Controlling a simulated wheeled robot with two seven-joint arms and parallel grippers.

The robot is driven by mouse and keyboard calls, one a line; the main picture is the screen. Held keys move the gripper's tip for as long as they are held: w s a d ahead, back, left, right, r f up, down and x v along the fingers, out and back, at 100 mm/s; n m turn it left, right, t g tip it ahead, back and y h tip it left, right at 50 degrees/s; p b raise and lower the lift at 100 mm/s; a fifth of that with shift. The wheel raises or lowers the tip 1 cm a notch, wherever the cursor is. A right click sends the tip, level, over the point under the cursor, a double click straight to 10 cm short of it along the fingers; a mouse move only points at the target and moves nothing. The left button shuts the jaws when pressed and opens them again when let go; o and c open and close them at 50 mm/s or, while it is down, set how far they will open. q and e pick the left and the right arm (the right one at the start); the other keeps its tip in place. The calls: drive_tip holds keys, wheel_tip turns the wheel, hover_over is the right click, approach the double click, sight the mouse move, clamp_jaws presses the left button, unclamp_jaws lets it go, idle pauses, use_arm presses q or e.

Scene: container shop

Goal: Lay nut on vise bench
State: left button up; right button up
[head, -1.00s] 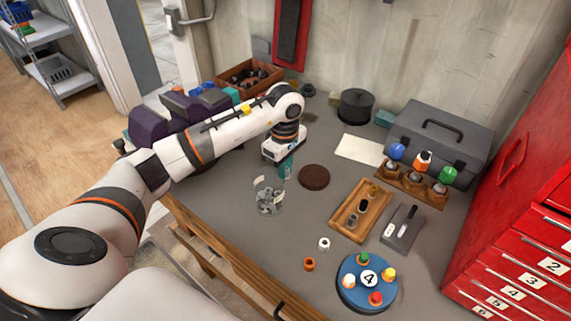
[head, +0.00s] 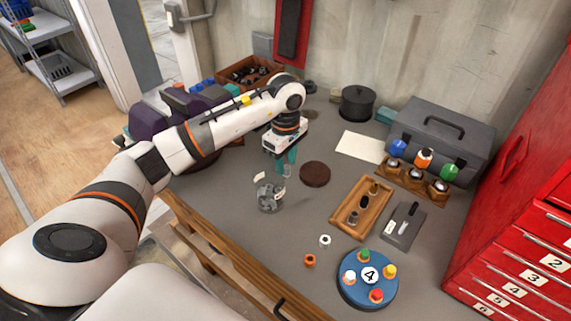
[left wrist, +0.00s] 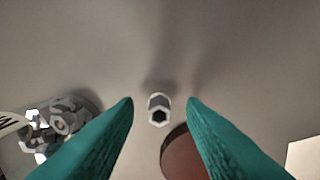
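My left gripper (head: 287,163) points down over the grey bench top (head: 240,225), between the glass jar and the brown disc. Its teal fingers are open in the left wrist view (left wrist: 160,103). A pale grey hexagonal nut (left wrist: 158,109) with a dark hole shows between the fingertips, with a gap on each side. In the head view this nut (head: 285,172) is small and partly hidden by the fingers. It seems to rest on the bench, though its exact height is hard to tell. My right gripper is out of view.
The jar (head: 270,196) of grey nuts stands close to the gripper. A brown disc (head: 315,174) lies to its right. A wooden tray (head: 342,219), a white nut (head: 325,241), an orange nut (head: 309,260) and a blue round holder (head: 352,289) are further right. A purple machine (head: 150,122) stands left.

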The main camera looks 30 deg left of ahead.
use_arm(q)
wheel_tip(320, 180, up, 11)
drive_tip(key=b, duration=0.2)
drive_tip(key=shift+f, duration=0.2)
